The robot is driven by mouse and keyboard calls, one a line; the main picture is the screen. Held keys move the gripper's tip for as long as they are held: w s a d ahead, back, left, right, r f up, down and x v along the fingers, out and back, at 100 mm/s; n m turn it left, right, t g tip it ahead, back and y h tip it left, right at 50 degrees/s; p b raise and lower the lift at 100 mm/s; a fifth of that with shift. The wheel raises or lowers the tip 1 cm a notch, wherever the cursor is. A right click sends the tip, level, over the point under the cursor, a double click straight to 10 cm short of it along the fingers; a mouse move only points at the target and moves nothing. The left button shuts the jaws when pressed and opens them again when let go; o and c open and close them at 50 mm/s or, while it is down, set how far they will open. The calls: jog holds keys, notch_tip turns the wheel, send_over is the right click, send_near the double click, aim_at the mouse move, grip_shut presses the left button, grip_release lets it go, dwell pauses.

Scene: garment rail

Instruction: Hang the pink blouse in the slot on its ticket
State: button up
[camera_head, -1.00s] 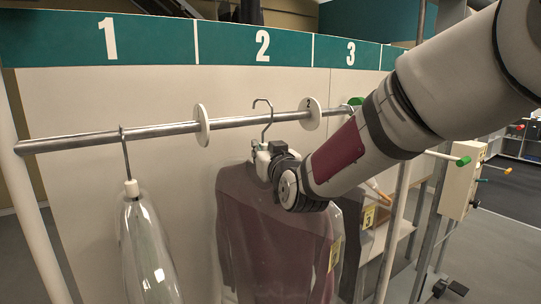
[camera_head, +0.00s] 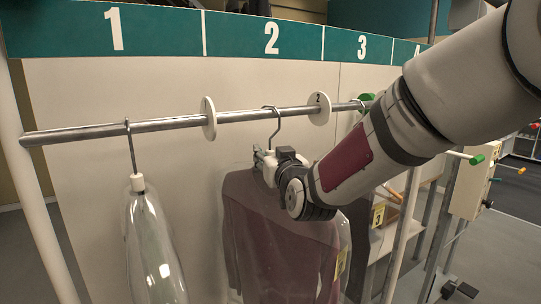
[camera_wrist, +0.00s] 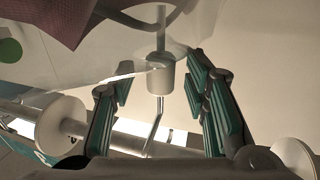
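The pink blouse (camera_head: 280,235), dull maroon in this light and under a clear cover, hangs below the rail (camera_head: 245,116). Its hanger hook (camera_head: 277,125) is over the rail, between two white discs and below the number 2 panel. A yellow ticket (camera_head: 341,264) is on the cover's right side; its number is not readable. My gripper (camera_head: 268,165) is at the hanger neck. In the wrist view my gripper (camera_wrist: 158,88) has its green-padded fingers apart, with the white hanger collar (camera_wrist: 160,72) between them and gaps on both sides. Pink cloth (camera_wrist: 65,20) shows at top left.
A clear-covered garment (camera_head: 150,245) hangs at left under number 1. White discs (camera_head: 209,118) and (camera_head: 319,109) divide the rail. Another garment with a yellow ticket marked 3 (camera_head: 378,215) is behind my arm. A post (camera_head: 403,235) and a box (camera_head: 470,185) stand at right.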

jog(key=shift+s, duration=0.1)
jog(key=s+d+f+m+g+h, duration=0.1)
jog(key=s+d+f+g+h, duration=0.1)
jog(key=s+d, duration=0.5)
jog(key=s+d+f+m+g+h+b, duration=0.1)
jog(key=s+d+f+g, duration=0.3)
jog(key=s, duration=1.2)
jog(key=s+d+f+m+g+h+b, duration=0.1)
jog(key=s+d+g, duration=0.4)
jog(key=s+d, duration=0.5)
jog(key=shift+s+d+f+m+h, duration=0.4)
jog(key=shift+s+f+h, duration=0.55)
jog(key=shift+s, duration=0.25)
